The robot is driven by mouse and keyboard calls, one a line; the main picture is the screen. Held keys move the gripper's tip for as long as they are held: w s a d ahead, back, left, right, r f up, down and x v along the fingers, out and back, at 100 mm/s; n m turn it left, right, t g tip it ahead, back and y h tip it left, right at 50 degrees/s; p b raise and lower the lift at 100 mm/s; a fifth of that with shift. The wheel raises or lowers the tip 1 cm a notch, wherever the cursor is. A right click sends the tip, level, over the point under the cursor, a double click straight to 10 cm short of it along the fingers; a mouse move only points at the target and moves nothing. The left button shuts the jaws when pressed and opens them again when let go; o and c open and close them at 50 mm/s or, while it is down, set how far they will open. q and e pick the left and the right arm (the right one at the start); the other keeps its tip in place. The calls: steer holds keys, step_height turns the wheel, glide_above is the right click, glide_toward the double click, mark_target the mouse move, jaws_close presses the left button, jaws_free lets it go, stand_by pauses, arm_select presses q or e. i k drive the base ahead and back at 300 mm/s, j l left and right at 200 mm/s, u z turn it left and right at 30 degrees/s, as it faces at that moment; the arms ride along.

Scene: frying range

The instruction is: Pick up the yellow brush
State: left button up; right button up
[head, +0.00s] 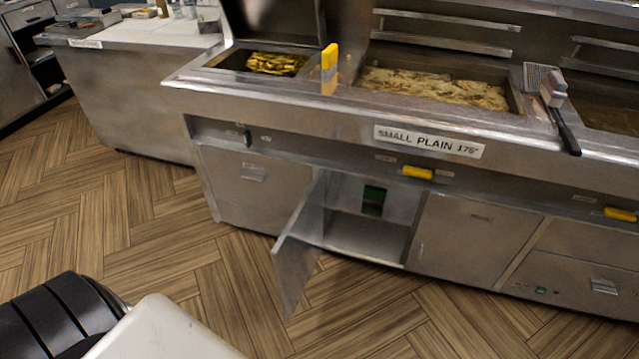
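A yellow upright object (329,69), which looks like the yellow brush, stands on the metal rim of the frying range between the small left vat and the larger middle vat. Its bristles cannot be made out at this size. Neither of my grippers is in view. Only black and white parts of my own body show at the bottom left, well apart from the range.
The frying range (300,112) has yellow handles (417,172) on its front. A cabinet door (300,262) hangs open into the floor space. A black-handled scoop (565,130) lies at the right vat. A counter (135,38) stands left. The herringbone floor (150,240) in front is clear.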

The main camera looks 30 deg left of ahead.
mark_target(329, 56)
steer(key=j+z, duration=0.15)
steer(key=j, duration=0.65)
steer(key=j+z, duration=0.1)
steer(key=j, duration=0.75)
steer(key=j+z, duration=0.15)
steer(key=j, duration=0.65)
steer(key=k+j+z, duration=0.15)
steer(key=j, duration=0.65)
